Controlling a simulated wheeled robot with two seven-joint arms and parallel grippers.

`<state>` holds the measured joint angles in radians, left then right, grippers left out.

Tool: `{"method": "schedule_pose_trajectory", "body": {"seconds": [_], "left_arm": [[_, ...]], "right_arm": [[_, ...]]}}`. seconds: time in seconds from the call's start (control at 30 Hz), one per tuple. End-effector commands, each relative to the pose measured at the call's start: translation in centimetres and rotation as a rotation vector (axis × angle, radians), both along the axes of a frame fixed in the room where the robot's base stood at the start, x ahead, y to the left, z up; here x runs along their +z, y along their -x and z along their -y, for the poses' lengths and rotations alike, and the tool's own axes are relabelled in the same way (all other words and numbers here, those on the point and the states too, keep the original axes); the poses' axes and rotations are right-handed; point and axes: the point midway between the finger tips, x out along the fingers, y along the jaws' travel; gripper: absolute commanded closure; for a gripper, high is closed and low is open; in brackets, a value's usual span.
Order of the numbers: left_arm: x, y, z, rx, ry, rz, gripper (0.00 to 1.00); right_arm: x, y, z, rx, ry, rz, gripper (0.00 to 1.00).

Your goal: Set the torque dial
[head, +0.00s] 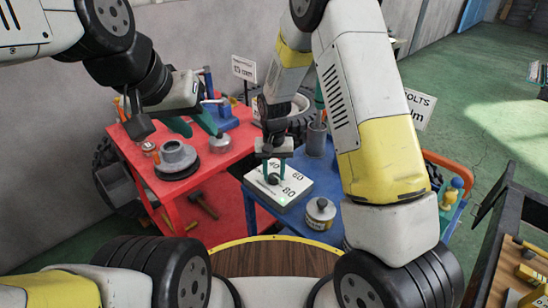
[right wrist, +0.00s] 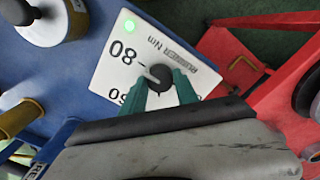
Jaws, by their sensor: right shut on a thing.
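The torque dial is a black round knob (right wrist: 158,76) on a white box (head: 293,195) that lies on the blue table. The box carries the printed numbers 40, 60 and 80. A green light (right wrist: 129,25) glows on the box near the 80. In the right wrist view the knob's pale pointer mark is turned toward the 80. My right gripper (head: 274,172) reaches down over the box, its teal fingers on either side of the knob, shut on it. My left gripper (head: 193,124) is open and empty above the red table.
The red table (head: 225,150) at left holds a grey hub (head: 176,155). A silver-lidded can (head: 320,212) stands beside the box. A sign (head: 420,108) ending in "Nm" is partly hidden by my right arm. A wooden bench (head: 510,255) stands at right.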

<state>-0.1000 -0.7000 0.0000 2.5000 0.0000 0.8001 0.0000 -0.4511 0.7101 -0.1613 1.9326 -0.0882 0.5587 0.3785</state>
Motion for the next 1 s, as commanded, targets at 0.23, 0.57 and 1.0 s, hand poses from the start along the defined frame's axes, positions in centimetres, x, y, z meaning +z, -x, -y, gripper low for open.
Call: {"method": "schedule_pose_trajectory", "body": {"seconds": [0.23, 0.57, 1.0], "left_arm": [[0.00, 0.00, 0.00, 0.000, 0.000, 0.000, 0.64], [0.00, 0.00, 0.00, 0.000, 0.000, 0.000, 0.64], [0.00, 0.00, 0.00, 0.000, 0.000, 0.000, 0.64]], "right_arm": [[0.00, -0.11, -0.08, -0.037, -0.002, 0.003, 1.00], [0.00, -0.10, -0.06, -0.040, -0.002, 0.003, 1.00], [0.03, -0.04, -0.01, -0.039, -0.001, 0.001, 0.42]]}}
